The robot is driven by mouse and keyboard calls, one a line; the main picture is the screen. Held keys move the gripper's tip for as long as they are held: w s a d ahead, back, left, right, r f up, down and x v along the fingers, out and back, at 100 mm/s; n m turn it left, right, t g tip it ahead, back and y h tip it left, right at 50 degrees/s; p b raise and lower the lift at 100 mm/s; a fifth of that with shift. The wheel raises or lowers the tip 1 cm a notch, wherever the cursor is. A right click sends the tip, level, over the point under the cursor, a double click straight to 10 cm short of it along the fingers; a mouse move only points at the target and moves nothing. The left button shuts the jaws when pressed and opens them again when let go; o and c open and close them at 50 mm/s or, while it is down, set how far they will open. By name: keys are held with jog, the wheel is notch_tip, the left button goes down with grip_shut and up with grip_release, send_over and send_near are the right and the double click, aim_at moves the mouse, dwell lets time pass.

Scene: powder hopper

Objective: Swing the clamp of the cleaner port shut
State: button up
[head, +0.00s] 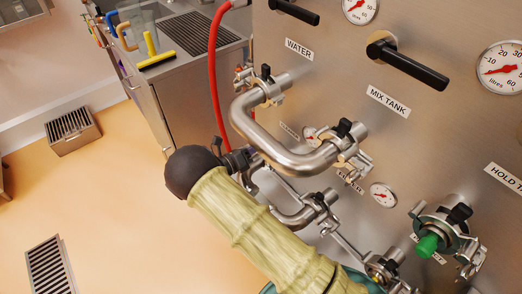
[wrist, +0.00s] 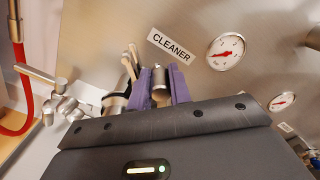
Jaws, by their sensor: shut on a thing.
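The cleaner port's label (wrist: 171,45) shows in the wrist view on the steel panel, just above my gripper. My gripper (wrist: 158,72) has two purple fingers shut on a small bright metal piece (wrist: 160,86), seemingly part of the cleaner port's clamp. Light metal rods (wrist: 130,64) and a round metal fitting (wrist: 115,103) sit just left of the fingers. The body of my gripper hides the lower part of the port, and I cannot tell how far open the clamp is. In the head view my sleeved arm and the pipes hide the fingertips.
A U-shaped steel pipe (head: 290,150) with clamps juts from the panel close to my gripper. A red hose (head: 213,75) hangs to the left. A green-capped port (head: 428,245) is at lower right. Gauges and black handles (head: 410,65) line the panel.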

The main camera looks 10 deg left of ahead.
jog(key=shift+w+a+f+b, duration=0.3)
jog(key=shift+w+a+f, duration=0.15)
jog(key=shift+a, duration=0.2)
jog(key=shift+f, duration=0.1)
jog(key=shift+w+a+f+b, duration=0.15)
jog(key=shift+a+f+b, duration=0.05)
jog(key=shift+f+b, duration=0.3)
jog(key=shift+w+a+f+b, duration=0.4)
jog(key=shift+a+f+b, duration=0.1)
jog(key=shift+b, duration=0.15)
jog(key=shift+w+a+f+b, duration=0.3)
jog(key=shift+a+f+b, duration=0.05)
jog(key=shift+b, duration=0.1)
jog(key=shift+r, duration=0.15)
